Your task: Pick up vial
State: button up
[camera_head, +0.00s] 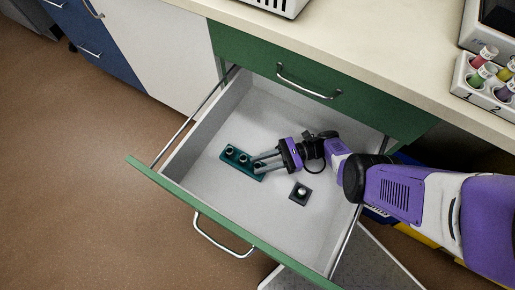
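A teal block with several round sockets (231,155) lies on the floor of the open drawer. My gripper (256,164) reaches in from the right, its two grey fingers apart and their tips over the block's right end. I cannot make out a vial between the fingers; that end of the block is partly hidden by them. A small dark square holder with a pale round top (301,192) sits on the drawer floor to the right of the block. Several vials with coloured contents (487,54) stand in a white numbered rack (461,84) on the counter.
The open drawer (205,125) has white walls and a green front (180,190) with a metal handle. A closed green drawer (270,60) is above it, under the pale counter (330,48). The left part and front of the drawer floor are clear.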

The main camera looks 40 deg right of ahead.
jog(key=shift+x, duration=1.95)
grip_shut()
notch_tip(320, 180, up, 10)
jog(key=p, duration=0.8)
